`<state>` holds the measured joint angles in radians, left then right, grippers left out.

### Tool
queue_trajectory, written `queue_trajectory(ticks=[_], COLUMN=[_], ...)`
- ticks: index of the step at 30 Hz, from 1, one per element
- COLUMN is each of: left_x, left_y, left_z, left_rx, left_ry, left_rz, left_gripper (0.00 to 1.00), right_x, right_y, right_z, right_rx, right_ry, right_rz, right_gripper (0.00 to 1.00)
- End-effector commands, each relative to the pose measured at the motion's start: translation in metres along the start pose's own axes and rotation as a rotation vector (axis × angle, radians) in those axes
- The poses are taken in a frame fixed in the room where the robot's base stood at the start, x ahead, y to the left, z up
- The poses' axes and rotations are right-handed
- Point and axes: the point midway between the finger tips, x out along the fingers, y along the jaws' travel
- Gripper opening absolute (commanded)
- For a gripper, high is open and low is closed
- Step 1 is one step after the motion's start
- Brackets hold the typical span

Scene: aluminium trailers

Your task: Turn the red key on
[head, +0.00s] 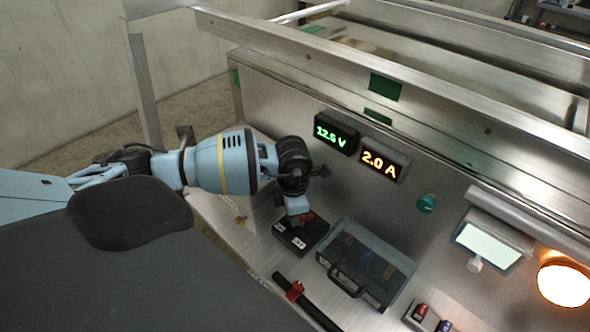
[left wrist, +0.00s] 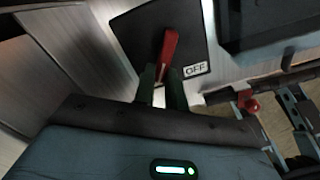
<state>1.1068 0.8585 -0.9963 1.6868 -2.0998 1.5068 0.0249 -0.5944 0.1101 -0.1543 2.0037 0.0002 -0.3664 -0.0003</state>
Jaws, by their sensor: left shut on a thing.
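The red key (head: 306,217) sits on a black switch box (head: 291,240) at the foot of the upright panel. In the left wrist view the red key (left wrist: 169,48) stands over the dark box top (left wrist: 135,35), with an OFF label (left wrist: 195,69) to the right of its lower end. My left gripper (head: 297,214) reaches down over the box, and its dark fingers (left wrist: 160,88) are shut on the key's lower part. The gripper partly hides the key in the head view. My right gripper is in neither view.
Displays reading 12.5 V (head: 336,133) and 2.0 A (head: 384,160) are on the panel above. A clear-lidded case (head: 365,265) stands right of the switch box. A black bar with a red part (head: 294,291) lies in front. A lit lamp (head: 563,283) is at far right.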

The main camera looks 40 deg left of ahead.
Motion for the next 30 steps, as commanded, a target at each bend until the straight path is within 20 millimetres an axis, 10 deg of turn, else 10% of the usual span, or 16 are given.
queue_trajectory(ticks=[29, 30], left_x=[-0.0001, -0.0001], left_y=[0.0045, 0.0045], left_z=[0.0008, 0.0008], left_rx=[0.22, 0.22], left_ry=[-0.001, -0.001], left_rz=[0.0, 0.0], left_gripper=[0.0, 0.17], right_x=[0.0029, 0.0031], right_y=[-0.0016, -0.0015], right_z=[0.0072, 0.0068], right_rx=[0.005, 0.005], right_ry=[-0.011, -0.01], right_rz=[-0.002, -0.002], right_gripper=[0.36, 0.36])
